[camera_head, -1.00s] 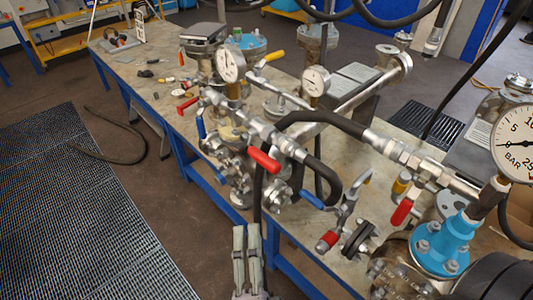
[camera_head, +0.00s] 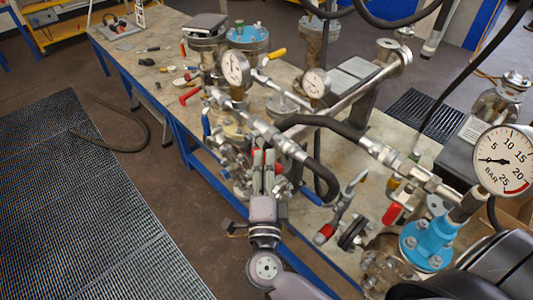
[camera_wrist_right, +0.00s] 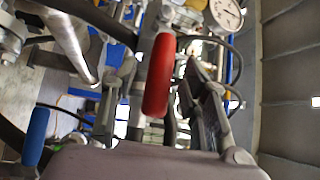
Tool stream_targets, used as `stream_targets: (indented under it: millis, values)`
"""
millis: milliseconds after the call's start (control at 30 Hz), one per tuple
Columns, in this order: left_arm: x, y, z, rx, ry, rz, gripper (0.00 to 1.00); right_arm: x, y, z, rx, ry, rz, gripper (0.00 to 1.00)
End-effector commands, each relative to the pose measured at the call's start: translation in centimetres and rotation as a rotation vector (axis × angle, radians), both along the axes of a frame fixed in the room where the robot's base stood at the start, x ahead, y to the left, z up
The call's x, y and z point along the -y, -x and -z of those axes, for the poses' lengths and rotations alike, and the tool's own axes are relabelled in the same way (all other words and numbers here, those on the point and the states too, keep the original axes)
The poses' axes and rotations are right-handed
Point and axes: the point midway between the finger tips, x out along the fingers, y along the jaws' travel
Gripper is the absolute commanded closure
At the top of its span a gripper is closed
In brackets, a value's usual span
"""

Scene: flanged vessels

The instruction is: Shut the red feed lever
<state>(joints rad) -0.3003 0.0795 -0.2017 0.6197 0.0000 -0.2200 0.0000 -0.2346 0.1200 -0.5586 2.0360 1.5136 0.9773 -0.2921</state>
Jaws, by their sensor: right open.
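The red-handled lever (camera_head: 258,157) is on the pipework over the bench's front edge, partly hidden behind my right gripper (camera_head: 264,162). In the right wrist view the red handle (camera_wrist_right: 160,75) stands between the two fingers of my right gripper (camera_wrist_right: 157,92), which is open. One finger is on each side of the handle, with gaps visible; I cannot tell whether either touches it. My left gripper is not in view.
A black hose (camera_head: 330,130) and a metal pipe crowd the lever. A pressure gauge (camera_head: 236,68) stands behind it. Other red handles (camera_head: 391,214) sit to the right, and a blue handle (camera_wrist_right: 36,137) is near the gripper.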

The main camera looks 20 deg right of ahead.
Motion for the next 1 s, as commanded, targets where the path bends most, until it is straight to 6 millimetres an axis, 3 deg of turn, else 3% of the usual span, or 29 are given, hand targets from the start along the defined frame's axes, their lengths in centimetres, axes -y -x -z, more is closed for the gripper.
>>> stream_targets:
  millis: [200,500,1000]
  values:
    - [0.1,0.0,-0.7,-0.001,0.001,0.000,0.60,0.7,-1.6,-0.3,0.000,-0.001,0.000,0.59]
    - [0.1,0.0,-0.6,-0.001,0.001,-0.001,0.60,0.8,-1.7,-0.2,0.000,-0.001,0.000,0.59]
    - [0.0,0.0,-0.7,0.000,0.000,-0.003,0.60,0.8,-1.7,-0.2,0.000,-0.001,0.000,0.93]
